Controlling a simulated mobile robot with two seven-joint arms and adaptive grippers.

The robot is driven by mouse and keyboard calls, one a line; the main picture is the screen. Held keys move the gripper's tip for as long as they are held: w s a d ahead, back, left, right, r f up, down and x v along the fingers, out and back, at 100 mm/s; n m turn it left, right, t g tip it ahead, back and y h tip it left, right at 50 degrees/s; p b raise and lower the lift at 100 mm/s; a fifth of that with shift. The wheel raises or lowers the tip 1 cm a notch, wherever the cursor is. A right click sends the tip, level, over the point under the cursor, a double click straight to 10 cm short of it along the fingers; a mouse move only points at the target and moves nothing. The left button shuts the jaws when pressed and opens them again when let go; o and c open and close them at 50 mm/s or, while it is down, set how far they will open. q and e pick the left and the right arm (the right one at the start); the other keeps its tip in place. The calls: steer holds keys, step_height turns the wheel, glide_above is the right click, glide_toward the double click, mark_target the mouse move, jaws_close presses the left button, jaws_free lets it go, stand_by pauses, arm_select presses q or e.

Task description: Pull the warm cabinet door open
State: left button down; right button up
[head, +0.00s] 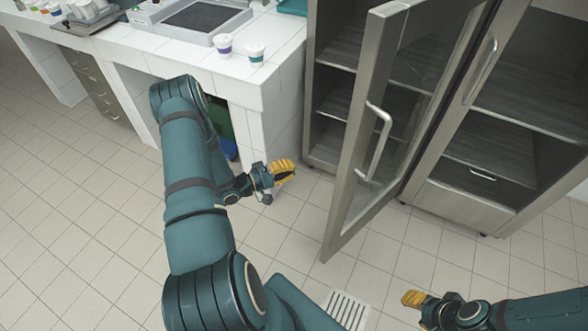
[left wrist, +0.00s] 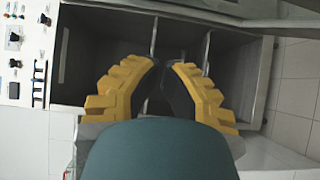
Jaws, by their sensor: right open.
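The cabinet (head: 327,60) stands at the right of the head view, with dark shelves behind a metal frame. Its glass door (head: 345,190) stands swung outward, well away from the frame. The upright bar handle (head: 380,140) is on the door's outer face. My left gripper (head: 288,169) is left of the door, low in front of the opening and apart from the handle. In the left wrist view its yellow fingers (left wrist: 165,66) have a narrow empty gap between their tips. My right gripper (head: 408,298) is open and empty, below and right of the door's bottom corner.
A second glass-fronted cabinet door with a handle (head: 480,70) is at the right. A white tiled counter (head: 275,75) with a purple-banded cup (head: 224,45) and a green-banded cup (head: 255,54) borders the left side. A floor grate (head: 346,310) lies at the front; tiled floor is open.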

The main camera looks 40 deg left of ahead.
arm_select(q)
steer(key=w+d, duration=0.5)
steer(key=d, duration=0.2)
steer(key=shift+w, duration=0.4)
steer(key=shift+d, duration=0.15)
